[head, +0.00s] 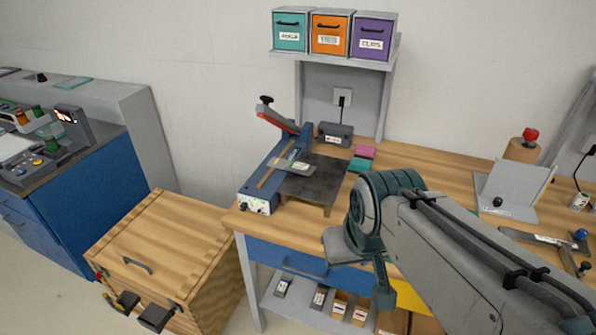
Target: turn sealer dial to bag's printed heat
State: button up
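The sealer (265,178) is a blue machine on the wooden bench, with a raised red lever (275,118) and a dark plate to its right. The dial's setting is too small to read. A flat pale pouch (291,167), probably the bag, lies across the sealer and the plate's edge. Its print is not readable. My arm reaches in from the lower right over the bench front. I cannot make out gripper fingers.
Teal, orange and purple bins (331,34) stand on the shelf above. A wooden chest (170,255) stands left of the bench, beside a blue cabinet (75,200). A grey stand (512,187) and tools occupy the bench's right. Bare wood lies right of the plate.

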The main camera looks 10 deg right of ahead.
aim_at(243, 207)
jog(key=u, duration=0.45)
jog(key=k, duration=0.55)
jog(key=u, duration=0.95)
jog(key=i, duration=0.85)
jog(key=z, duration=0.15)
